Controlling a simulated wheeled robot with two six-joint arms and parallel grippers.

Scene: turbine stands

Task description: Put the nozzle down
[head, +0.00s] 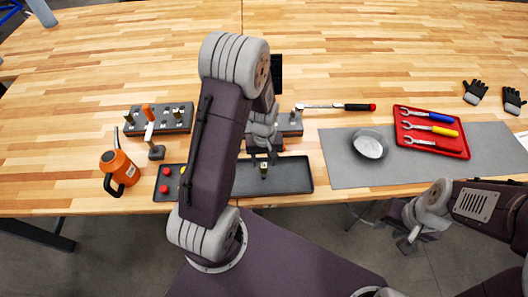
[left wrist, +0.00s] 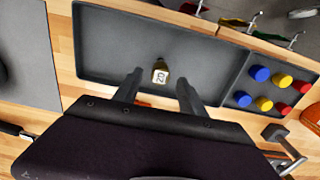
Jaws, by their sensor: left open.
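The nozzle (left wrist: 160,73) is a small brass piece with a white "20" label in the left wrist view. It stands in the dark grey tray (left wrist: 110,45), apart from the tray walls, and also shows in the head view (head: 264,168). My left gripper (head: 262,152) is over the tray. In the left wrist view its open fingers (left wrist: 160,82) are on either side of the nozzle, with gaps between. My right gripper (head: 406,240) is off the table's front edge at the right; its jaw opening is unclear.
A dark stand (head: 175,122) with brass pieces and an orange-handled tool are at left, near an orange can (head: 118,168). Coloured caps (left wrist: 265,88) fill the tray's side section. A bowl (head: 370,144) sits on a grey mat, beside a red tool tray (head: 440,143).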

